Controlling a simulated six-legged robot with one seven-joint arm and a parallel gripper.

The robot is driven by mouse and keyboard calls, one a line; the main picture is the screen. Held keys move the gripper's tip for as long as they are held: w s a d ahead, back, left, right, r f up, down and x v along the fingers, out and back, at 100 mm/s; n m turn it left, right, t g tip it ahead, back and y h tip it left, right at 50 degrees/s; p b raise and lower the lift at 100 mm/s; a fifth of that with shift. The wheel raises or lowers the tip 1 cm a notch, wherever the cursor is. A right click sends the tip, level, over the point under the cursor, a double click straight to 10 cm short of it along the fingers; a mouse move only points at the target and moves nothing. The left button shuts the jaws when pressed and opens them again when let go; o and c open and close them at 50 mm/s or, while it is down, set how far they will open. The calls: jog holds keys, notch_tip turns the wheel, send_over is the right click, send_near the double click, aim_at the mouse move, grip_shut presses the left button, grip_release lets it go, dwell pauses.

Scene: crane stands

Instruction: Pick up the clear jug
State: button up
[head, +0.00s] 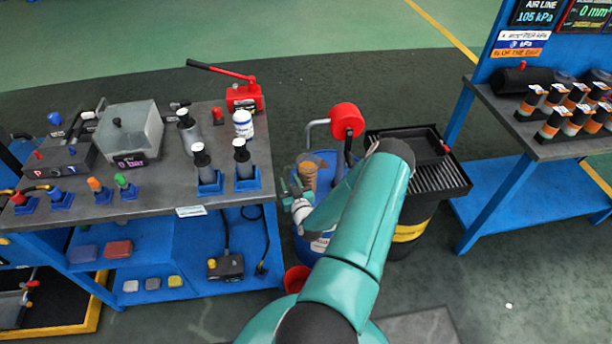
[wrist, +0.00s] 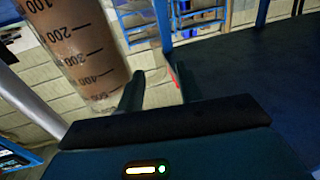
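The clear jug (wrist: 80,50) shows large in the wrist view, at the upper left. It has dark volume marks from 100 to beyond 400 and looks brown inside. It appears tilted in that view. In the head view a small brown shape, seemingly the jug (head: 307,170), is at the blue drum, partly hidden by my arm. My gripper (wrist: 158,86) is open, with a gap between its fingers and nothing in it. The jug is to the left of the left finger, outside the gap. In the head view my gripper (head: 297,190) is beside the jug; contact cannot be told.
The blue drum (head: 329,159) stands between the left workbench (head: 150,205) and a black grated tray (head: 425,172). A red cylinder on a bent pipe (head: 347,120) rises close by. A red bucket (head: 296,279) is below. The floor at the lower right is clear.

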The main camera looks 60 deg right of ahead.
aim_at(286, 174)
jog(key=x, duration=0.5)
grip_shut()
